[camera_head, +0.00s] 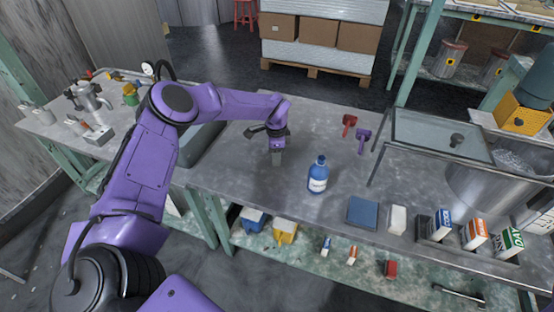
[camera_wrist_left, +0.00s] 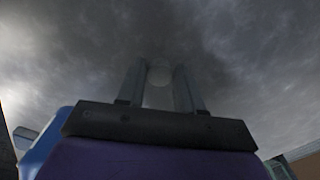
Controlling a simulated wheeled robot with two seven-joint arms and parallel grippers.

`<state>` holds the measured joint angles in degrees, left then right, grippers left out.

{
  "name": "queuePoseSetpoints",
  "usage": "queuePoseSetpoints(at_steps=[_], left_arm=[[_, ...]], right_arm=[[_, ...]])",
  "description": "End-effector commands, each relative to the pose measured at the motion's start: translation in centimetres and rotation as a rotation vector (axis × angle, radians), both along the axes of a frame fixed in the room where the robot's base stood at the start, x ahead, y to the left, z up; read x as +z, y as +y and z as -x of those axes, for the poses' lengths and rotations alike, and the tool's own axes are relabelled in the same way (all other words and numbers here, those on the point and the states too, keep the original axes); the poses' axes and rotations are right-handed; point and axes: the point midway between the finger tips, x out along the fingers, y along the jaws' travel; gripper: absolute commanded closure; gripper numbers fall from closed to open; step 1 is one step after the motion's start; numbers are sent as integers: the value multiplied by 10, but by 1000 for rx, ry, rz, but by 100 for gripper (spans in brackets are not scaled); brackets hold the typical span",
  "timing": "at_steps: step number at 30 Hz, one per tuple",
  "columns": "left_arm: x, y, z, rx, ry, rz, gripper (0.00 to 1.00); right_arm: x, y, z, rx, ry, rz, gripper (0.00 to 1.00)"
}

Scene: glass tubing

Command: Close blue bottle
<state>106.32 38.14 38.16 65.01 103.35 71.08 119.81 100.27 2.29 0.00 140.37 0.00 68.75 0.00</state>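The blue bottle (camera_head: 318,178) stands upright on the grey table and has a white label. Its narrow neck points up; I cannot tell whether a cap is on it. My left gripper (camera_head: 277,157) points down just left of the bottle, low over the table and apart from it. In the left wrist view, a small pale grey round piece (camera_wrist_left: 159,84) sits between the fingers, which look closed on it. It may be a cap or stopper, but the view is dim. A blue shape, likely the bottle, shows at the lower left (camera_wrist_left: 42,143). My right gripper is not in view.
A red tool (camera_head: 349,124) and a purple tool (camera_head: 363,140) lie behind the bottle. A glass-topped stand (camera_head: 440,135) is at right. The table around the gripper is clear.

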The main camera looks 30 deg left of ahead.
Motion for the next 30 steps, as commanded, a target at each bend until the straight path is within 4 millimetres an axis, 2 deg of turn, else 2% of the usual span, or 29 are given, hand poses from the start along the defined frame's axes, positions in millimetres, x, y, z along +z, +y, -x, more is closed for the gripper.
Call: queuePoseSetpoints(at_steps=[1,3,11,16,20,27,30], left_arm=[[0,0,0,0,0,0,81],[0,0,0,0,0,0,98],[0,0,0,0,0,0,98],[9,0,-1,-1,-2,0,98],[33,0,-1,0,-6,2,98],[95,-37,41,-5,-5,1,98],[104,-56,63,-6,-3,1,98]], right_arm=[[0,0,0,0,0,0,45],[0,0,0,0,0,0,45],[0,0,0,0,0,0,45],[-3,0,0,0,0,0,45],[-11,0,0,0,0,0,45],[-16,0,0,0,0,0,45],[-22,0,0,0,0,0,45]])
